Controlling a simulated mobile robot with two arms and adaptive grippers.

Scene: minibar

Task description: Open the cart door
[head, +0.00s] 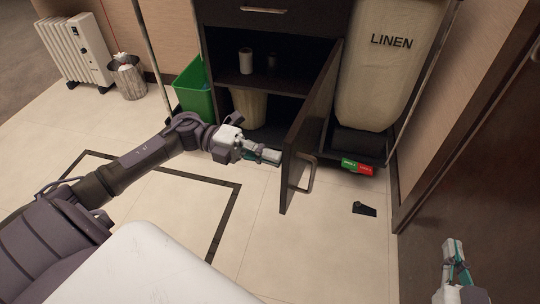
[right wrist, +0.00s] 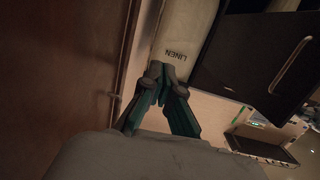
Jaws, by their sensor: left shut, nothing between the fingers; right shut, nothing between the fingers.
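The dark cart (head: 221,42) stands at the top middle of the head view. Its door (head: 312,115) is swung outward, with a metal handle (head: 311,174) on its right face. Shelves with cups and a pale bin show inside the cart. My left gripper (head: 277,157) is shut and empty, its fingertips at the inner side of the door near its free edge; I cannot tell whether they touch it. My right gripper (head: 456,262) is at the lower right of the head view, shut and empty, away from the door. Its fingers also show in the right wrist view (right wrist: 157,75).
A linen bag (head: 385,75) hangs right of the door. A green bin (head: 193,92) stands left of the cart. A brown wooden door (head: 480,160) borders the right side. A black doorstop (head: 364,209) lies on the floor. The tiles before the cart are mostly clear.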

